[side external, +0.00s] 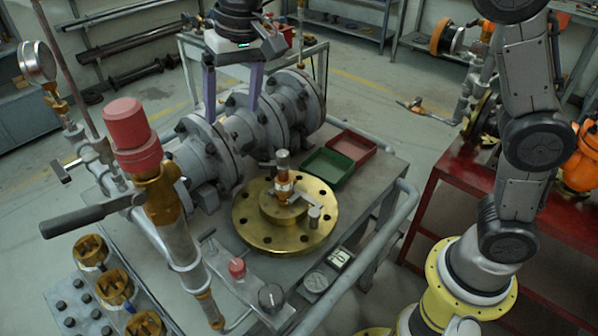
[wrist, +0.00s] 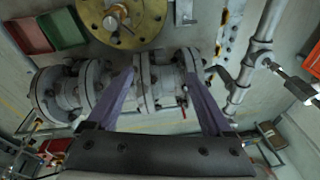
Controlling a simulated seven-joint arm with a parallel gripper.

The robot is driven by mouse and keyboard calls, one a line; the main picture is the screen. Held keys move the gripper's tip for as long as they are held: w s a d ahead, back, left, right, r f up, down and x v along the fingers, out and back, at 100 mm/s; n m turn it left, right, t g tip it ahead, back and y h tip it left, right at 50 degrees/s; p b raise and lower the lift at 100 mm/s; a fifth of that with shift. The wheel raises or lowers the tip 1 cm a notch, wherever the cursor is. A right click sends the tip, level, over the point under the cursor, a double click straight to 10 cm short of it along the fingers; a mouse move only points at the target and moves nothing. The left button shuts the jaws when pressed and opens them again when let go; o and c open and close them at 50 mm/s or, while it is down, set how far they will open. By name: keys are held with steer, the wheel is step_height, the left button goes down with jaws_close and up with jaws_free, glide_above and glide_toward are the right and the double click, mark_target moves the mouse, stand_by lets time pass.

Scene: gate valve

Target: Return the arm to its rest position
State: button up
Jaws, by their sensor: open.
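My gripper (side external: 232,95) is at the top centre of the side view, pointing down over the grey flanged pipe valve (side external: 228,138). Its two purple fingers are spread apart with nothing between them. In the wrist view my gripper (wrist: 163,95) is also open, its fingers wide apart in front of the grey flanged pipe (wrist: 150,75). Whether the fingertips touch the pipe cannot be told. A round brass flange (side external: 285,222) with a small valve fitting (side external: 284,180) on top sits on the bench, in front of and apart from my gripper.
A green tray (side external: 327,172) and a red tray (side external: 352,146) lie on the bench (side external: 385,185). A red-capped brass valve (side external: 133,135) with a long lever stands at the left. A red table (side external: 480,205) and an orange valve (side external: 583,160) are at the right.

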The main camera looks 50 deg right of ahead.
steer(key=s+d+r+t, duration=0.1)
steer(key=s+d+r, duration=0.2)
steer(key=s+d, duration=0.4)
steer(key=s+d+r+t, duration=0.2)
steer(key=s+d+r, duration=0.1)
steer(key=s+d, duration=0.35)
steer(key=s+d+f+n, duration=0.2)
steer(key=s+d+f, duration=0.1)
steer(key=s+f, duration=0.8)
steer(key=s, duration=0.2)
steer(key=shift+s+d+f+h, duration=0.35)
steer(key=shift+s+h, duration=0.05)
